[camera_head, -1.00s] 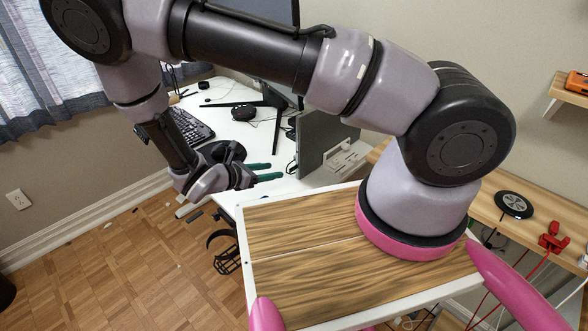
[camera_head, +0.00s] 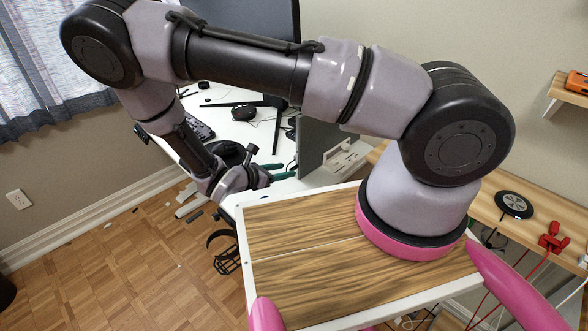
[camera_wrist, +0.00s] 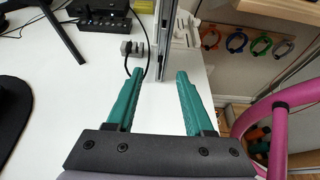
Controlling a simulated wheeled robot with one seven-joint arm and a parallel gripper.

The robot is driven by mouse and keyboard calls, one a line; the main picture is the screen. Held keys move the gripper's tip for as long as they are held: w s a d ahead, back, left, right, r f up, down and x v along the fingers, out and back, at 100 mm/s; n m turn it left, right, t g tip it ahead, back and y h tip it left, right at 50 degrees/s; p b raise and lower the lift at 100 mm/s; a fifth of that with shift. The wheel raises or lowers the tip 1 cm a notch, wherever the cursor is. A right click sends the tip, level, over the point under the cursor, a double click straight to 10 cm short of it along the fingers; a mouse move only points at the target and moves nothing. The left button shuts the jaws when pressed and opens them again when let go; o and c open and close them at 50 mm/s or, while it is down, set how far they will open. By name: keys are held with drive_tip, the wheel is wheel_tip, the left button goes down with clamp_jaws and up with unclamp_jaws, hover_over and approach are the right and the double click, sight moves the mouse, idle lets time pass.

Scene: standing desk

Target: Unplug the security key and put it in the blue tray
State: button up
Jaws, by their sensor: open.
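My gripper (camera_wrist: 160,72) is open, with two teal fingers apart and nothing between them, above the white desk (camera_wrist: 84,90) in the wrist view. In the head view the teal fingertips (camera_head: 284,171) show low over the desk, left of the grey upright panel. A small grey block with dark sockets (camera_wrist: 134,48) and a black cable lies just beyond the left fingertip. I cannot make out the security key in either view. No blue tray can be made out.
A black box (camera_wrist: 102,17) stands behind the grey block. A grey upright panel (camera_head: 324,143) stands right of the fingers. A dark monitor (camera_head: 250,18) is at the back. Coloured rings (camera_wrist: 236,43) hang beyond the desk's right edge. Bare desk lies left of the fingers.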

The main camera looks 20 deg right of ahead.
drive_tip(key=shift+x, duration=1.8)
clamp_jaws()
idle(0.5)
drive_tip(key=shift+a, duration=0.1)
drive_tip(key=shift+s+a, duration=0.5)
drive_tip(key=shift+a, duration=0.35)
drive_tip(key=shift+s+a, duration=0.55)
drive_tip(key=shift+a, duration=0.3)
drive_tip(key=shift+s+a, duration=0.5)
drive_tip(key=shift+a, duration=0.35)
